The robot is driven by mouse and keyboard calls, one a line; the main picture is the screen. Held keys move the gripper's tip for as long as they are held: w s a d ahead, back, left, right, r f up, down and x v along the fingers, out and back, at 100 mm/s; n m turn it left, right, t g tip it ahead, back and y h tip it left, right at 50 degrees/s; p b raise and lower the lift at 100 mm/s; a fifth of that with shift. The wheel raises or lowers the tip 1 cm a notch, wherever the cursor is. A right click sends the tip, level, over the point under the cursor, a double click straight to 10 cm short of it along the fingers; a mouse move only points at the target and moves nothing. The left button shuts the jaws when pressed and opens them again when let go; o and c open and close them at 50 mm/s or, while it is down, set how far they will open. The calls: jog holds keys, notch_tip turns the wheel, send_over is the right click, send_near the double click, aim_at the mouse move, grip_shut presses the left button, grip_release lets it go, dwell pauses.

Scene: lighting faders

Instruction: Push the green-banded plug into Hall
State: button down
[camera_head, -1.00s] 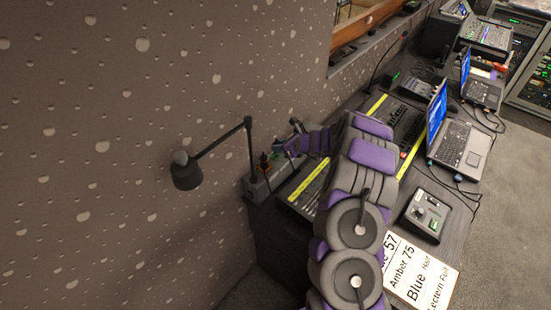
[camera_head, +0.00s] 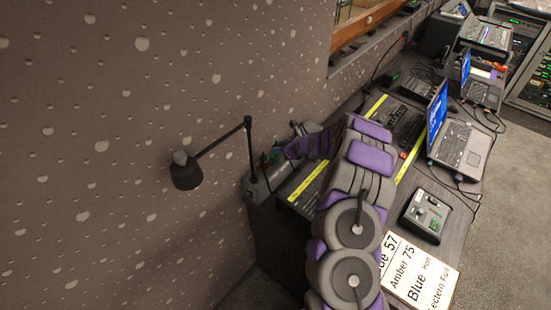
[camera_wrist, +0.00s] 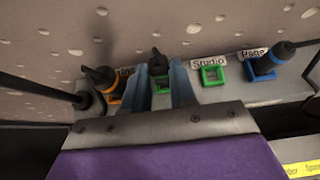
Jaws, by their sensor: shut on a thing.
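In the wrist view my gripper (camera_wrist: 168,74) has its two blue-grey fingers around a dark plug (camera_wrist: 157,62). To the right, an empty green-framed socket (camera_wrist: 213,75) sits under a "Studio" label (camera_wrist: 209,61).
A dark plug (camera_wrist: 101,78) stands at an orange-framed socket on the left. Another plug (camera_wrist: 270,57) stands at a blue-framed socket by the "Page" label (camera_wrist: 253,53). A black desk lamp (camera_head: 187,172) reaches out near the box. Laptops and a fader desk lie to the right.

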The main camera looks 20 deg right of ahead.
jog(key=shift+f, duration=0.9)
dwell(0.9)
dwell(0.5)
jog(key=c, duration=0.8)
grip_release()
jog(key=shift+c, duration=1.2)
jog(key=p+v, duration=0.2)
jog(key=v, duration=0.5)
jog(key=shift+p, duration=0.4)
